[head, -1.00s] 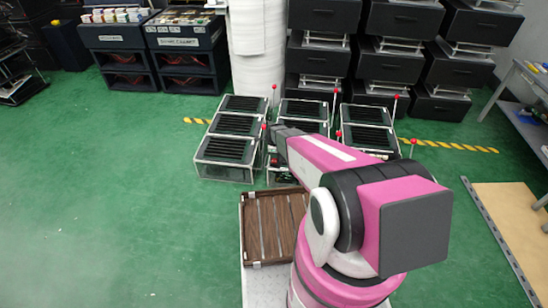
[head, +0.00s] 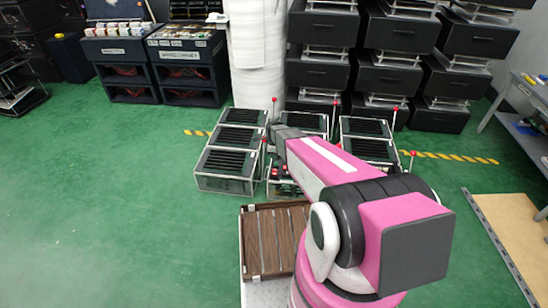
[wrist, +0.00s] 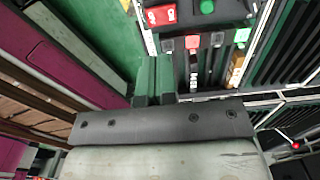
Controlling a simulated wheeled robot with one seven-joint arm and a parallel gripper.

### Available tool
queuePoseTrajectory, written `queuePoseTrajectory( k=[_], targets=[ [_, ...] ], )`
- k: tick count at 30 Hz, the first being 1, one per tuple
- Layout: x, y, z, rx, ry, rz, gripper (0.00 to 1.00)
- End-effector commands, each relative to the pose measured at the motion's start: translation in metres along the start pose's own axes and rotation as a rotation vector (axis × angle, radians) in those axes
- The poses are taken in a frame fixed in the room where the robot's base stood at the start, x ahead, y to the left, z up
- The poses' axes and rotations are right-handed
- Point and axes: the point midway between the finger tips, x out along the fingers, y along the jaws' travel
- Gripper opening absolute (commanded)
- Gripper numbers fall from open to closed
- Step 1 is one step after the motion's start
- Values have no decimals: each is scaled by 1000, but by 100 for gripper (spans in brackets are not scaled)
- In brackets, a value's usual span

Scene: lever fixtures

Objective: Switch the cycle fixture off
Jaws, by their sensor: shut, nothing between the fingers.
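Black slatted lever fixtures stand in a cluster on the floor in the head view: left (head: 226,163), middle (head: 305,122) and right (head: 372,148). Thin levers with red ball ends rise beside them. I cannot tell which is the cycle fixture; no label is readable. My gripper (head: 281,131) is over the middle fixtures, and my arm hides part of them. In the wrist view my gripper (wrist: 154,66) is shut and empty. Beyond its fingers is a panel with a red switch (wrist: 160,15) and a green button (wrist: 207,7). A red lever ball (wrist: 296,145) is at lower right.
A brown slatted tray (head: 247,245) is in front of me. A white wrapped column (head: 256,60) and stacked black drawers (head: 385,75) stand behind the fixtures. A beige board (head: 515,235) lies at right. Green floor at left is clear.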

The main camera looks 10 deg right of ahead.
Motion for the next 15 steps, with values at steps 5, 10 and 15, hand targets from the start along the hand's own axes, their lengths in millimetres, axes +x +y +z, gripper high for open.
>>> queuePoseTrajectory(
  k=[5, 10, 15],
  targets=[
    [-5, -2, -1, 0, 0, -2, 0],
    [-17, -7, -2, 0, -1, -4, 0],
    [-28, -12, -5, -1, 0, -5, 0]
  ],
)
